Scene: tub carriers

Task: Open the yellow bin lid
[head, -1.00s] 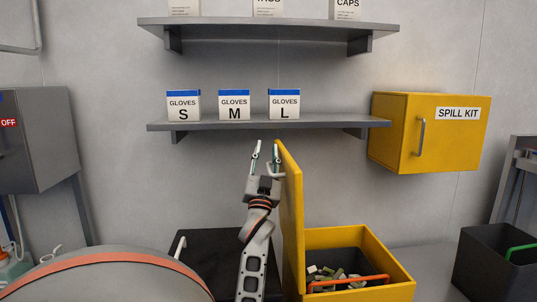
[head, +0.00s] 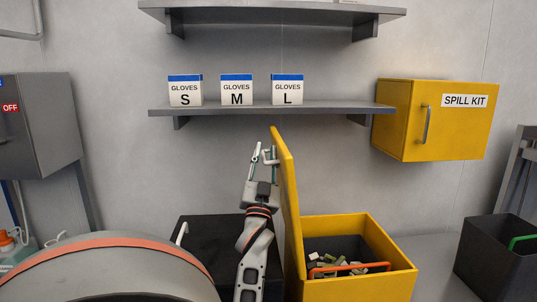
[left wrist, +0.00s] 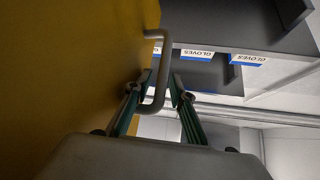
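The yellow bin (head: 375,290) stands on the counter at lower right in the head view. Its lid (head: 289,205) stands roughly upright at the bin's left side, leaning slightly left, and the bin is open. A grey loop handle (head: 268,157) is on the lid's left face. It shows larger in the left wrist view (left wrist: 162,68), beside the yellow lid face (left wrist: 70,65). My left gripper (head: 264,154) is at the handle, left of the lid. Its fingers (left wrist: 161,82) are apart, with the handle bar between them; contact cannot be told. My right gripper is not in view.
A black bin (head: 205,235) stands left of the yellow one, partly behind my arm. A dark bin with a green handle (head: 500,255) is at far right. Above are a shelf (head: 270,110) with glove boxes and a yellow spill kit cabinet (head: 400,120).

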